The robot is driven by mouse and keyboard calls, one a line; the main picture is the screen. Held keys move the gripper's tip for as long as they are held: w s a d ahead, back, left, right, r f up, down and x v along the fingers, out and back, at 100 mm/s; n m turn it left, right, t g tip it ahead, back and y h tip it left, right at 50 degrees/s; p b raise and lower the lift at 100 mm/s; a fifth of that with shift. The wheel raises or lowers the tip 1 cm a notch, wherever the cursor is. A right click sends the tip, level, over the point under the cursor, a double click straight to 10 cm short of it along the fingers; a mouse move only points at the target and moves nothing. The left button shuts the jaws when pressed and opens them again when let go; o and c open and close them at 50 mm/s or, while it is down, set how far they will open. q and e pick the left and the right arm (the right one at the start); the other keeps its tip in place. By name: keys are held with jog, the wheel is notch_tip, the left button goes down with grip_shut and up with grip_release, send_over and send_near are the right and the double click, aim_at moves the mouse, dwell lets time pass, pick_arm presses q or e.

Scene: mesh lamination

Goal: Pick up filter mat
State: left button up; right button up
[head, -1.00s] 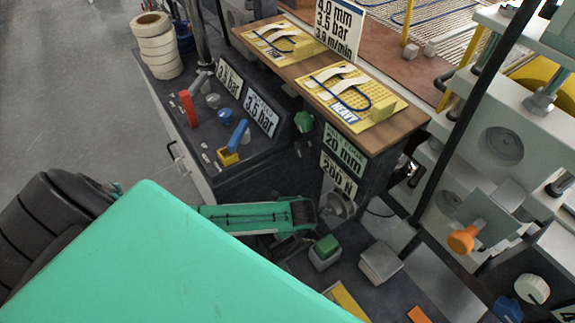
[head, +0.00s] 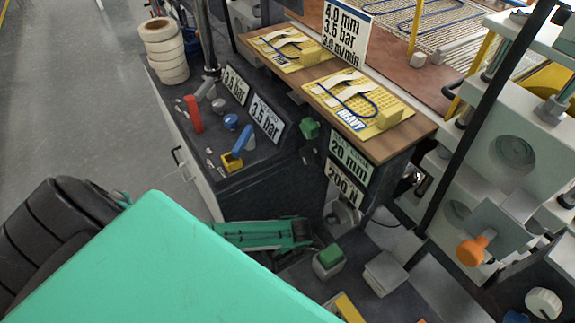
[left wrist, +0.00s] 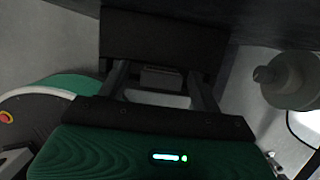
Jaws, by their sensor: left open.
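Two yellow perforated boards, a near one marked HEAVY (head: 393,109) and a far one (head: 273,52), lie on a wooden shelf. Each carries pale strips, a blue looped line and a yellow block. I cannot tell whether either is the filter mat. My left arm's green end part shows low in the middle of the head view, below the shelf and apart from the boards, with its fingers not clear there. In the left wrist view my left gripper (left wrist: 160,78) is open, its two dark fingers apart, with a dark block beyond. My right gripper is not in view.
A dark cabinet with red, blue and yellow controls (head: 230,161) stands left of the shelf. Tape rolls (head: 165,52) are stacked behind. A green push button (head: 330,257) sits at the front. A pale press frame (head: 512,150) with an orange knob (head: 475,248) is on the right.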

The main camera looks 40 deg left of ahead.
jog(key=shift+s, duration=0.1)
pick_arm(q)
grip_shut()
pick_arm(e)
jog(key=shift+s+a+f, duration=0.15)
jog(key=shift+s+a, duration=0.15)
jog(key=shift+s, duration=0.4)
pick_arm(q)
jog(key=shift+r, duration=0.2)
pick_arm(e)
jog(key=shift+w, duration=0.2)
